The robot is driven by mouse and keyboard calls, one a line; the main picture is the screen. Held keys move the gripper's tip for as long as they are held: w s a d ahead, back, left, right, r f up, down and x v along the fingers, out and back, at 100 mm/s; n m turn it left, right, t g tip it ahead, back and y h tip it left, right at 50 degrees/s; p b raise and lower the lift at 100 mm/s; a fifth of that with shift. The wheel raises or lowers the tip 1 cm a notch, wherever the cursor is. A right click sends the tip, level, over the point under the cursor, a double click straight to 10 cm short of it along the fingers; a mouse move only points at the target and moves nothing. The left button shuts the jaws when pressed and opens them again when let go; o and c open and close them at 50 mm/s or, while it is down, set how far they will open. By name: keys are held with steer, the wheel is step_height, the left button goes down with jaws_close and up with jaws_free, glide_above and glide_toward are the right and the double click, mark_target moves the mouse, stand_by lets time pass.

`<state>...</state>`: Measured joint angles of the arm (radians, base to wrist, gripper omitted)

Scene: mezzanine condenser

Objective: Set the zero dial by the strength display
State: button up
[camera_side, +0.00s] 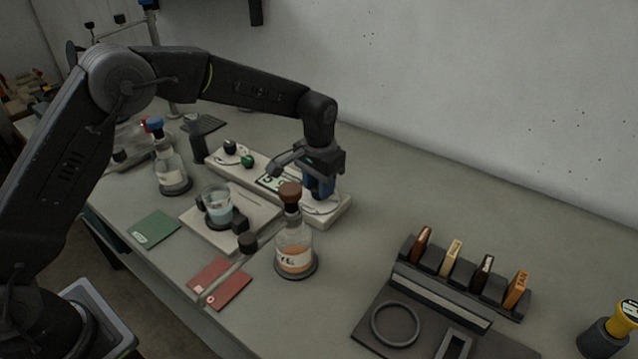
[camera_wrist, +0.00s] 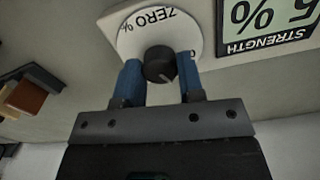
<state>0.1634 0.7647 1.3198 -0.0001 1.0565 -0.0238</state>
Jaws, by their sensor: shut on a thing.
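The zero dial is a black knob (camera_wrist: 160,64) on a round white scale plate (camera_wrist: 199,38) marked "ZERO %", in the wrist view. The blue fingers of my gripper (camera_wrist: 160,82) stand on both sides of the knob and are shut on it. The strength display (camera_wrist: 268,22) is beside it, upside down in this view, and its reading is cut off at the edge, with a "5 %" showing. In the side view my gripper (camera_side: 320,186) points down over the right end of the pale instrument panel (camera_side: 341,218) and hides the knob. The display (camera_side: 270,182) is partly hidden there.
A brown-stoppered bottle (camera_side: 295,250) stands close in front of the panel. A beaker (camera_side: 217,205) sits on a pale base (camera_side: 262,212) to the left, with a blue-capped bottle (camera_side: 171,172) beyond. A dark rack (camera_side: 460,271) with coloured tabs is at right. Table between is clear.

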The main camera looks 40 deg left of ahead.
steer(key=shift+m, duration=0.3)
steer(key=o, duration=0.9)
step_height(320, 180, up, 14)
steer(key=shift+f, duration=0.1)
stand_by(0.3)
